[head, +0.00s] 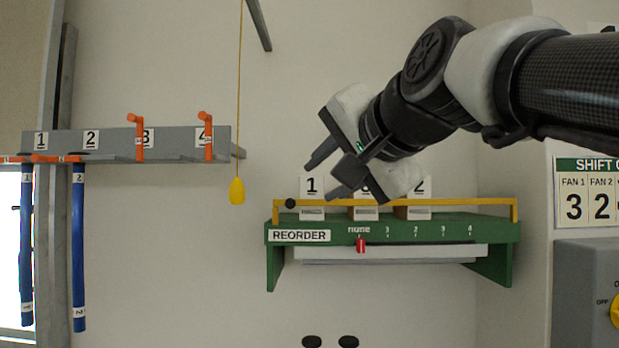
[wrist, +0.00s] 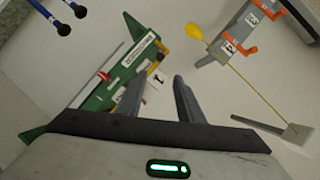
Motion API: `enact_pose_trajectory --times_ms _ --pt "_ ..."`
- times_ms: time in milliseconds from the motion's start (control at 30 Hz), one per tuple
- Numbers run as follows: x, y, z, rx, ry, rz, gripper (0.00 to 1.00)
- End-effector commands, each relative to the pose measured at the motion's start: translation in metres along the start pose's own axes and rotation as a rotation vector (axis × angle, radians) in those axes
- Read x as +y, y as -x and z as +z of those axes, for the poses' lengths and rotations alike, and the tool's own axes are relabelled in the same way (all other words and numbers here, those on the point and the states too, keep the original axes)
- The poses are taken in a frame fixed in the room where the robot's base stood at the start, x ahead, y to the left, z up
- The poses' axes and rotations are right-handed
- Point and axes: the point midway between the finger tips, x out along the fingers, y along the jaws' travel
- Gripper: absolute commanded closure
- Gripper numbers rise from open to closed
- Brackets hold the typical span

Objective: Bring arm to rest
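My gripper (head: 320,180) is raised in the middle of the head view, in front of the back wall and overlapping the top of the green reorder shelf (head: 392,232). Its two fingers stand apart with nothing between them, and they also show apart in the wrist view (wrist: 156,88). My arm reaches in from the upper right and is bent at the wrist. The arm hides part of the number cards on the shelf. Whether it touches the shelf cannot be told, but no contact shows.
A grey rack (head: 108,144) at left has orange latches; two blue rods (head: 78,250) hang under it. A yellow pull (head: 237,190) hangs on a cord left of my gripper. The shelf has a red slider (head: 361,245). A grey switch box (head: 580,280) stands at right.

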Motion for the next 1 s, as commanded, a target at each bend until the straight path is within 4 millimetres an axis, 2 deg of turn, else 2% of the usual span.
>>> enact_pose_trajectory --times_ms 100,200,733,800,867,967,1000 --pt "0.000 0.013 0.000 0.001 0.000 -0.001 0.66" --pt "0.000 0.017 0.000 0.000 0.000 -0.001 0.66" --pt "0.003 0.018 0.001 -0.002 0.005 0.007 0.66" --pt "0.016 0.016 0.006 -0.009 0.029 0.033 0.66" --pt "0.038 0.015 0.014 -0.024 0.069 0.077 0.66" --pt "0.094 0.014 0.037 -0.070 0.177 0.187 0.66" --pt "0.121 0.015 0.050 -0.099 0.230 0.239 0.66"
